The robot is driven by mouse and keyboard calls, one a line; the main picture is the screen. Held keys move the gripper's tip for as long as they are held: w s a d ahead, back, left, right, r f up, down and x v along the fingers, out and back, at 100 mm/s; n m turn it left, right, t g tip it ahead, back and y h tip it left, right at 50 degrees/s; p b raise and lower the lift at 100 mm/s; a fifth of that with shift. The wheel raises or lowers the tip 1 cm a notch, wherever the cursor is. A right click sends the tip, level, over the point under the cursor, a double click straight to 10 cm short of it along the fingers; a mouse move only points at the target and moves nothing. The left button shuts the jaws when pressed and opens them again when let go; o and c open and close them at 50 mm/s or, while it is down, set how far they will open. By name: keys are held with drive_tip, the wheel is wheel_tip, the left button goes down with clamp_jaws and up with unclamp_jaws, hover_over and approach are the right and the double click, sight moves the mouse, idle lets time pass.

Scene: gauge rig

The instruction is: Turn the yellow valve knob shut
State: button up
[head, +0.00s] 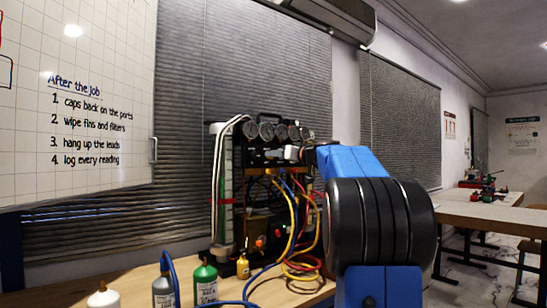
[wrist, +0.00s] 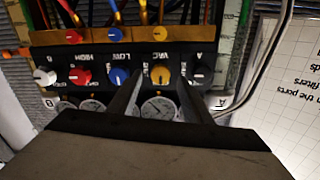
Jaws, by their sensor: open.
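The yellow valve knob (wrist: 160,74) sits on the dark panel of the gauge rig, by the label VAC, which appears upside down in the wrist view. My gripper (wrist: 157,83) is open, its two dark fingers reaching toward the panel, one on each side of the yellow knob in the picture. A gap shows between knob and fingers; I cannot tell how deep the fingertips reach.
Round gauges (wrist: 158,108) lie close by the fingers. Coloured hoses (head: 292,220) hang at the rig's front. A green bottle (head: 204,282) stands on the bench.

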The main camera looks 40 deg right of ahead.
drive_tip(key=shift+w, duration=1.45)
drive_tip(key=c, duration=1.1)
drive_tip(key=shift+o, duration=0.2)
drive_tip(key=m, duration=1.7)
drive_tip(key=shift+d+f+m, duration=0.1)
drive_tip(key=shift+m, duration=0.3)
